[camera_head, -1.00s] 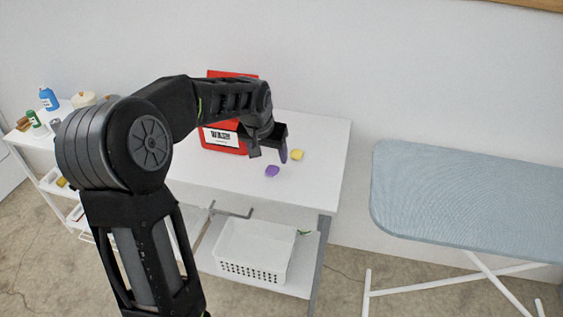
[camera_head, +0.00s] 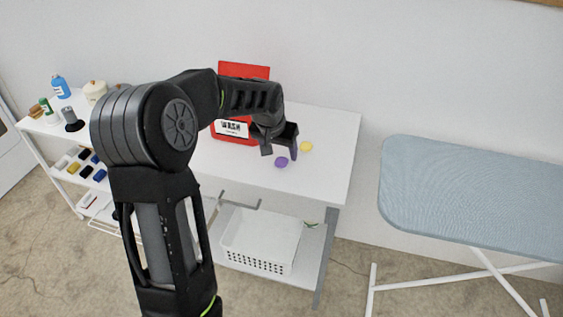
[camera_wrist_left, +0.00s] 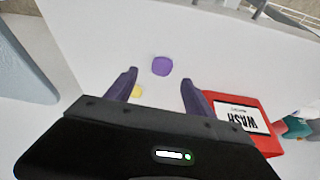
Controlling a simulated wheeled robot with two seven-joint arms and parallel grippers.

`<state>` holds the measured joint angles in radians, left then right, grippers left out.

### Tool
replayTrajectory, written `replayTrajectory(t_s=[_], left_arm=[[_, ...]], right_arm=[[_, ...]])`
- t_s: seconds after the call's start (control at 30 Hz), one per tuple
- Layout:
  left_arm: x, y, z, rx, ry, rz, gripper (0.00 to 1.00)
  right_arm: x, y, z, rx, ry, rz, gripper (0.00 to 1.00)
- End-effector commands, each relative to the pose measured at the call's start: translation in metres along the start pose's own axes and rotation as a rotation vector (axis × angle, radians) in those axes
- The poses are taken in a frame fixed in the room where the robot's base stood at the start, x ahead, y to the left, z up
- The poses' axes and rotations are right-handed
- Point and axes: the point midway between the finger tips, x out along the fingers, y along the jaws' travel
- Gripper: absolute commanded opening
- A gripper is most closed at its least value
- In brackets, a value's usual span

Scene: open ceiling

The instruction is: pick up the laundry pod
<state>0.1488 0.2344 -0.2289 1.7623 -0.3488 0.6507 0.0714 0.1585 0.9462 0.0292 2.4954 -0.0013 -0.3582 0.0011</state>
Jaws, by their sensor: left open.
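A purple laundry pod (camera_head: 281,162) lies on the white table, just below my left gripper in the head view. A yellow pod (camera_head: 306,146) lies a little behind it, to the right. My left gripper (camera_head: 280,152) is open and empty, above the table. In the left wrist view the purple pod (camera_wrist_left: 162,66) shows between the fingertips (camera_wrist_left: 158,78), beyond them, with nothing between the fingers. My right gripper is not in view.
A red box labelled "WASH" (camera_head: 232,131) stands on the table (camera_head: 325,180) close beside my gripper, partly hidden by my arm. A white basket (camera_head: 258,245) sits on the lower shelf. A shelf cart with bottles is left, an ironing board (camera_head: 470,190) right.

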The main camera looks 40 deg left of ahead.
Motion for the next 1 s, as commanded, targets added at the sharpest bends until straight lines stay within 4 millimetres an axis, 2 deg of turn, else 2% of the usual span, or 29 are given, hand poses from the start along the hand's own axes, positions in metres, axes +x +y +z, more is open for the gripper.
replayTrajectory(t_s=[0.2, 0.33, 0.93, 1.0], left_arm=[[0.032, -0.002, 0.001, 0.001, -0.005, 0.0, 0.62], [0.044, -0.003, 0.0, -0.001, -0.002, 0.0, 0.62], [0.045, -0.002, 0.0, 0.0, -0.001, 0.0, 0.62], [0.045, -0.002, 0.0, 0.0, -0.001, 0.0, 0.58]], right_arm=[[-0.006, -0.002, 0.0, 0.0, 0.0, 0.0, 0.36], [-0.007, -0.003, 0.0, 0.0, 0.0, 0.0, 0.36], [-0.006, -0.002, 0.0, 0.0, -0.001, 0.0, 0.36], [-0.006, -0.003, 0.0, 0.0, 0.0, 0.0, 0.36]])
